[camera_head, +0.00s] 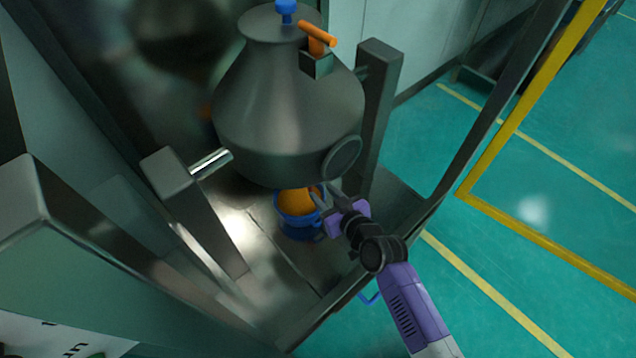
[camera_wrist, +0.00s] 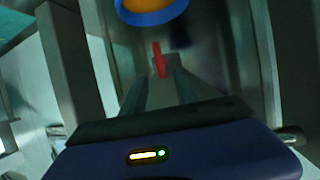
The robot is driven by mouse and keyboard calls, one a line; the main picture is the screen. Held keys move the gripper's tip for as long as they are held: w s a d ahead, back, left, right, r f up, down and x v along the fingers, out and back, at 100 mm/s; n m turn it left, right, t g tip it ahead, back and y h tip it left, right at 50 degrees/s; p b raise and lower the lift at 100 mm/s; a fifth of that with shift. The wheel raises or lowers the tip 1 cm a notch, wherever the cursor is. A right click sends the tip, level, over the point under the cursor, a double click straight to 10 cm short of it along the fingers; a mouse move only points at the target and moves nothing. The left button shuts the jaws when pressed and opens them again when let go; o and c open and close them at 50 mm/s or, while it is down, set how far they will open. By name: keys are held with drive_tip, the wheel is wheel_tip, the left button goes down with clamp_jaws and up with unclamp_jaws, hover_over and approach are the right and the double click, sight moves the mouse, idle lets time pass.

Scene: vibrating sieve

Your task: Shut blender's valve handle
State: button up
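The blender (camera_head: 285,105) is a grey metal vessel held between two posts. In the wrist view, a small red handle (camera_wrist: 159,60), which looks like the valve handle, shows near my fingertips. My gripper (camera_head: 318,203) is below the blender's lower right side, beside a blue container (camera_head: 300,228) with orange contents. In the wrist view, the two fingers of my gripper (camera_wrist: 163,72) are apart, with the red handle at or just beyond the gap between their tips. I cannot tell whether they touch it. The valve body is mostly hidden in the head view.
An orange handle (camera_head: 318,35) and a blue knob (camera_head: 286,9) sit on the blender's top. Grey posts (camera_head: 378,110) flank the vessel. A metal platform (camera_head: 265,250) lies below. Open green floor (camera_head: 530,215) with yellow lines is at right.

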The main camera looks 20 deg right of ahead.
drive_tip(key=x, duration=0.6)
clamp_jaws()
